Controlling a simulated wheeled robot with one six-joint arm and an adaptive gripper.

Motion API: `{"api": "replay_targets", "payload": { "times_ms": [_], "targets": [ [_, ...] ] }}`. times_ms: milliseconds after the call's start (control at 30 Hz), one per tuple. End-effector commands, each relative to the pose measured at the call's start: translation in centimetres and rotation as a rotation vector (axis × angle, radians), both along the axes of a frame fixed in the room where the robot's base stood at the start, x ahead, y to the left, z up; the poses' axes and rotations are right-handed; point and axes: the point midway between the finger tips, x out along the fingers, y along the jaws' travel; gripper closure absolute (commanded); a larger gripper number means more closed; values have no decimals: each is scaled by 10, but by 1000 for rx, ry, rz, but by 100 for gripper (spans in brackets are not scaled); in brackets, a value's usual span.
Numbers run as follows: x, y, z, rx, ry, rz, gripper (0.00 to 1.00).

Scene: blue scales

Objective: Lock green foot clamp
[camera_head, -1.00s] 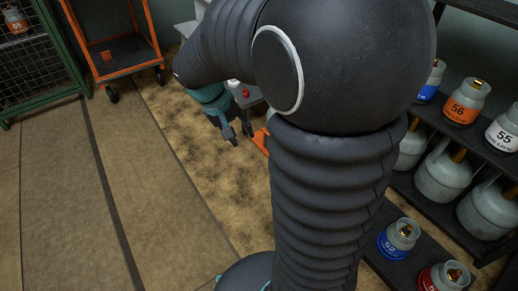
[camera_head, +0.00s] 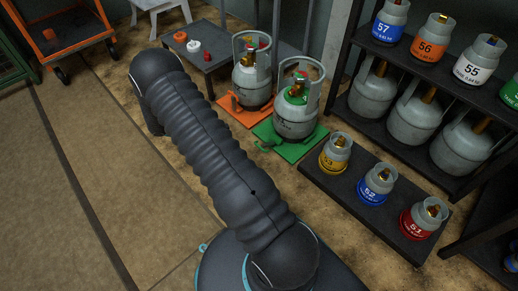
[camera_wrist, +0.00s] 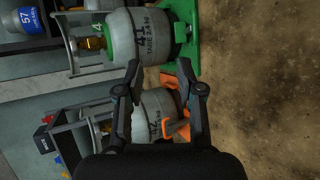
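The green foot clamp plate (camera_head: 300,148) sits on the floor under a grey gas cylinder with a green collar (camera_head: 296,118). A green lever part (camera_head: 266,146) shows at the plate's left front edge. In the wrist view, turned sideways, the green base (camera_wrist: 181,38) is at the top, beside the cylinder marked 41 (camera_wrist: 144,38). My gripper (camera_wrist: 160,68) is open and empty, its fingertips spread below the cylinder and base in the picture. I cannot tell whether it touches anything. In the head view my gripper is hidden behind my arm.
An orange base (camera_head: 240,116) with another cylinder (camera_head: 252,85) stands left of the green one; its orange part (camera_wrist: 178,131) shows between my fingers. A low black platform (camera_head: 345,195) with small cylinders stands to the right, a dark table (camera_head: 200,60) behind.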

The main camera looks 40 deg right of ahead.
Motion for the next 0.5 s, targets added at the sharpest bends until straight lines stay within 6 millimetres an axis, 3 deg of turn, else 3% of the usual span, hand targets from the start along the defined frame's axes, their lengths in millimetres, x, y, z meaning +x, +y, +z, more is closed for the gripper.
{"api": "replay_targets", "payload": {
  "times_ms": [33, 200, 333, 500],
  "targets": [
    [-1, -3, -28, -31, 17, 9, 63],
    [-3, -12, -85, -120, 38, 41, 63],
    [-6, -16, -112, -162, 42, 61, 63],
    [-8, -20, -126, -185, 43, 70, 63]
  ]
}}
